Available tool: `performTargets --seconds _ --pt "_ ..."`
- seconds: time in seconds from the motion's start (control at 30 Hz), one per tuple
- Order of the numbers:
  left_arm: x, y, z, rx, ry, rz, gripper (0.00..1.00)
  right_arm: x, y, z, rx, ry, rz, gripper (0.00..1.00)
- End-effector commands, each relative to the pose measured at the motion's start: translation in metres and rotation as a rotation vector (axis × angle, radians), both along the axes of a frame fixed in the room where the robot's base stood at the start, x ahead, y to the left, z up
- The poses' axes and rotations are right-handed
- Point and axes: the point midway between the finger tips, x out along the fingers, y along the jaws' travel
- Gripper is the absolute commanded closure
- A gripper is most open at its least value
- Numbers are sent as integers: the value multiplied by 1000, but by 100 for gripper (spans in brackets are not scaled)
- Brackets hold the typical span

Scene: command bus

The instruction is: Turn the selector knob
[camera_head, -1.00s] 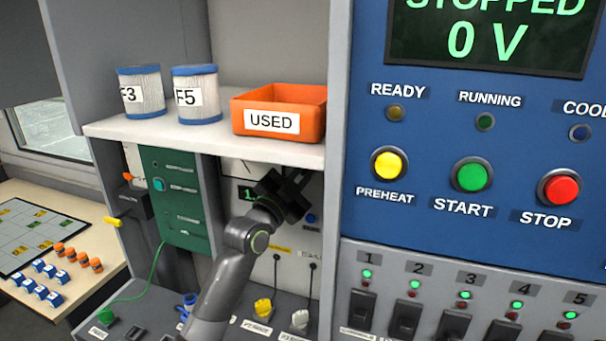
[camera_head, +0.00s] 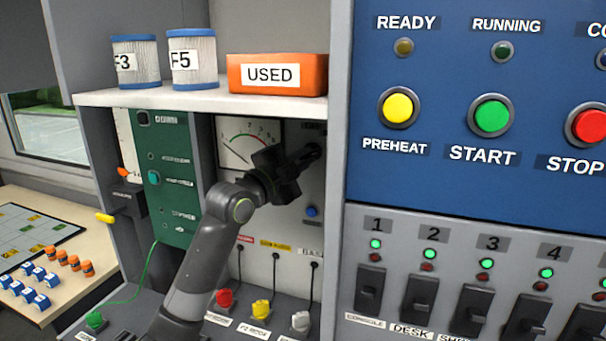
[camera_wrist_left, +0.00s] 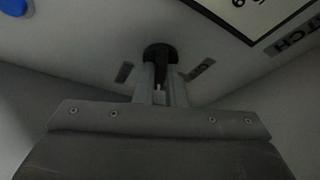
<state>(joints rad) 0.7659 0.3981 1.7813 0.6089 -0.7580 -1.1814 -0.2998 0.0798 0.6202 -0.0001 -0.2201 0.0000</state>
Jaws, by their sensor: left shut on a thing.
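The selector knob (camera_wrist_left: 160,54) is a round black knob on the pale panel, between two small dark labels in the left wrist view. My left gripper (camera_wrist_left: 161,84) is shut on it, with both fingers reaching up to the knob. In the head view my left gripper (camera_head: 304,160) reaches to the panel's upper right, beside the dial meter (camera_head: 248,142). The gripper covers most of the knob there, so its pointer direction cannot be told. My right gripper is not in view.
A shelf (camera_head: 200,101) with two filters and the orange USED bin (camera_head: 312,74) juts out above my left gripper. The blue control panel (camera_head: 450,178) stands close to the right. A blue button (camera_head: 312,211) is below the gripper. Colored plugs with cables are lower down.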

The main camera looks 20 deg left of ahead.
Motion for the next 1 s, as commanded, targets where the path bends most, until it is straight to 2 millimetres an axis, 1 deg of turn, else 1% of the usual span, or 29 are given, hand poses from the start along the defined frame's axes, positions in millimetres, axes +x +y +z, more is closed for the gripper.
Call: performTargets --seconds 0.03,0.1,0.4,0.63,0.97,1.0 --pt "0 0 -3 35 -1 0 100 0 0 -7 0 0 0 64" --pt "0 1 -2 81 -1 1 100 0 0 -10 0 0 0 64" --pt "1 1 0 212 -2 0 100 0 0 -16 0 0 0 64" --pt "1 1 0 245 -2 1 100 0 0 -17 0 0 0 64" --pt "1 1 0 246 -1 1 100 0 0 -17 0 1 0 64" --pt "1 1 0 246 -1 1 87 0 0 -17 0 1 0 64"
